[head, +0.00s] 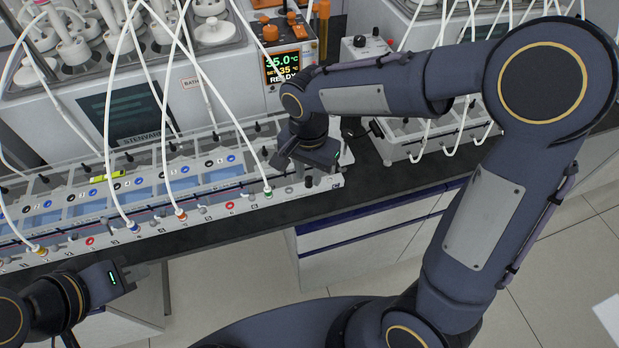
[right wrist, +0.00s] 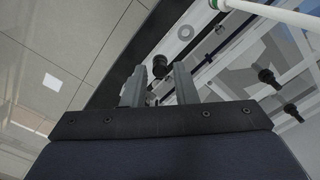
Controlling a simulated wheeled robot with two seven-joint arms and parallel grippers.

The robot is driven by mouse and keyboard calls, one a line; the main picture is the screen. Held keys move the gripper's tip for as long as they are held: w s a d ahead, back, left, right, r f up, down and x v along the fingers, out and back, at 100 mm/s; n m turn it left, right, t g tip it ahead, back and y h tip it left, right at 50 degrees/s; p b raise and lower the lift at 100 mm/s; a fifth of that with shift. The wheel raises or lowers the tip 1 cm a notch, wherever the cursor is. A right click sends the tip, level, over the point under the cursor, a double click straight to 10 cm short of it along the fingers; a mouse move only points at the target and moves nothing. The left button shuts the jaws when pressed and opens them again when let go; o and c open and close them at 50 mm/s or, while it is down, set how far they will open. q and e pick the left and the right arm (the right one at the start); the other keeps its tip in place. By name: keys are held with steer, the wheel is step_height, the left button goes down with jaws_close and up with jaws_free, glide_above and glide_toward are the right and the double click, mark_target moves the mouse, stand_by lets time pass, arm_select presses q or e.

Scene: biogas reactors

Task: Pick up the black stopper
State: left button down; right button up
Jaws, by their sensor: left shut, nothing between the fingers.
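In the right wrist view a small black stopper (right wrist: 160,66) stands near the tips of my right gripper (right wrist: 158,78), between the lines of its two fingers. The fingers are apart, with a gap on each side of the stopper. My left gripper (head: 140,272) is shut and empty at the lower left, in front of the bench edge.
More black stoppers show in the right wrist view, one upper (right wrist: 266,76) and one lower (right wrist: 292,112). White tubes (head: 247,150) arch down to the rack. A water bath with a display (head: 284,66) stands behind, and a tube frame (head: 420,138) to the right.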

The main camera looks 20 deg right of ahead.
steer(key=shift+f, duration=0.85)
jaws_close()
steer(key=shift+r, duration=0.15)
steer(key=shift+r, duration=0.25)
step_height(320, 180, up, 2)
steer(key=shift+r, duration=0.1)
steer(key=s+a+r+b, duration=0.1)
steer(key=s+a+r, duration=0.2)
steer(key=s+r, duration=0.7)
steer(key=s, duration=0.3)
steer(key=shift+s+b, duration=0.35)
steer(key=shift+b, duration=0.05)
steer(key=shift+r, duration=0.25)
